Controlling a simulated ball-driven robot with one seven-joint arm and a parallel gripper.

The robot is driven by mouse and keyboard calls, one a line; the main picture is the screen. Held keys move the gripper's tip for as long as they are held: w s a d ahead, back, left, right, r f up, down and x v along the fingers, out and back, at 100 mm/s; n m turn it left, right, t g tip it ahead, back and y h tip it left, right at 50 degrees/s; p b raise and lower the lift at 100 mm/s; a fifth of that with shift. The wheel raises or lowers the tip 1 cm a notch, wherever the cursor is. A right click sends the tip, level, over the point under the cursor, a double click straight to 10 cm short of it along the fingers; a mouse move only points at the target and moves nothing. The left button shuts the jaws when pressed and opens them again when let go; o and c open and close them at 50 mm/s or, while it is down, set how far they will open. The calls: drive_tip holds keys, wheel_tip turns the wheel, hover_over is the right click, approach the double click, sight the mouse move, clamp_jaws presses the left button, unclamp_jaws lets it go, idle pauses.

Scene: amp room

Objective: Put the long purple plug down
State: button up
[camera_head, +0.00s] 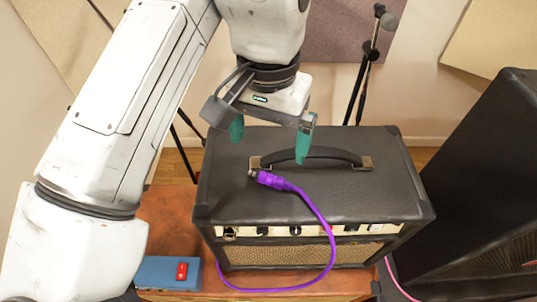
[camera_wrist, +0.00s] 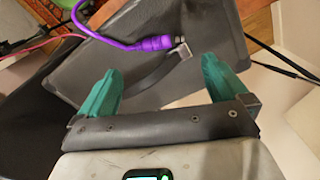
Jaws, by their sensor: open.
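The long purple plug (camera_head: 273,181) lies on the top of the black amp (camera_head: 350,200), in front of the left end of the amp's handle. Its purple cable runs over the amp's front edge and curls down to the wooden surface. My gripper (camera_head: 270,140) is open and empty above the amp, its teal fingertips spread apart, behind and above the plug. In the wrist view the plug (camera_wrist: 155,43) lies beyond the fingertips, with nothing between my gripper (camera_wrist: 162,85) and its jaws. The plug's metal tip points toward the handle's end bracket.
The black handle (camera_head: 315,154) arches over the amp top. A blue pedal with a red switch (camera_head: 168,272) sits at the lower left on the wooden surface. A large black cabinet (camera_head: 480,200) stands at the right, with a pink cable beside it. Dark stands rise behind the amp.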

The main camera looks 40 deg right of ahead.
drive_tip(key=shift+r, duration=1.3)
